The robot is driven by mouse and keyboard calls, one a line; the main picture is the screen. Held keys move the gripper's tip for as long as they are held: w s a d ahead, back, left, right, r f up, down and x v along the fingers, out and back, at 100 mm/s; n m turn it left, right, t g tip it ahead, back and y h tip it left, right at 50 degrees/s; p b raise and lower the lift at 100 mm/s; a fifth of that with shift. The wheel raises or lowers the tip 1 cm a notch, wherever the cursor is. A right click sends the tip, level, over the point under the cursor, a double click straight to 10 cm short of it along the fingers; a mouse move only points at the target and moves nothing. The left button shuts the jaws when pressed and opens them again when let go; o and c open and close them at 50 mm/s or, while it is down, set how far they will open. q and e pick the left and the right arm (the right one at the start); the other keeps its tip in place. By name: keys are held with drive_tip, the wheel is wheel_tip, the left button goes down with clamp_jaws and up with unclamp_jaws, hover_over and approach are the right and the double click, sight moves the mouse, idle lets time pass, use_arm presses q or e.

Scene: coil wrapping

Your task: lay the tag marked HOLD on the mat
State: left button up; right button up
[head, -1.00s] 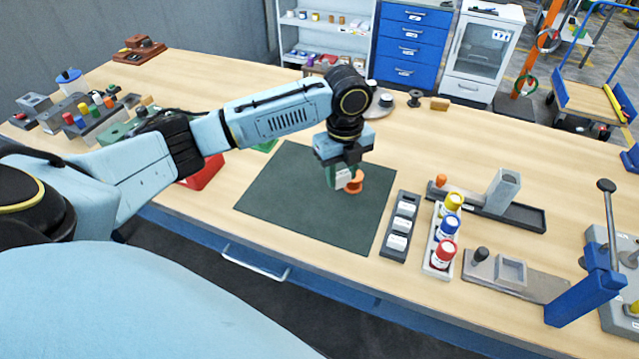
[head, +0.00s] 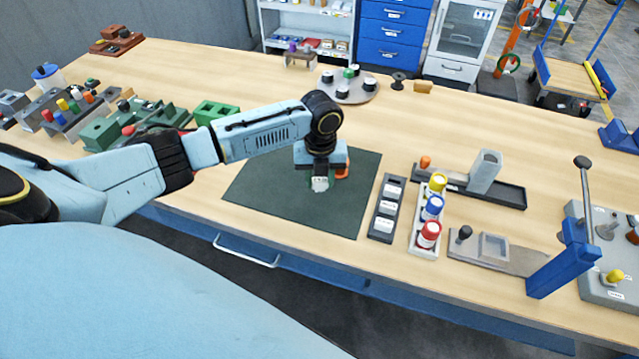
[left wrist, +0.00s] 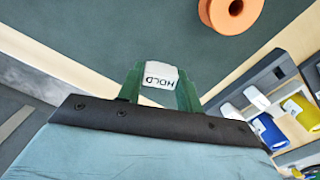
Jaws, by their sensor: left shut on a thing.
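The dark green mat (head: 285,205) lies under and around the gripper. I cannot tell whether the tag touches the mat. An orange spool (head: 342,170) stands on the mat just behind the gripper, and shows in the left wrist view (left wrist: 232,8). My right gripper is not in view.
A grey holder with white tags (head: 386,208) stands right of the mat. Beside it is a rack of yellow, blue and red bottles (head: 431,222). A grey clamp base (head: 495,250) is further right. Green blocks (head: 165,118) stand at left. The mat's front-left area is clear.

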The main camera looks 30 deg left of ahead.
sight(320, 180)
use_arm(q)
drive_tip(key=shift+f, duration=1.2)
drive_tip(key=shift+f, duration=0.15)
drive_tip(key=o, duration=1)
drive_tip(key=shift+c, duration=0.2)
wheel_tip(320, 180, up, 12)
drive_tip(key=shift+r, duration=0.2)
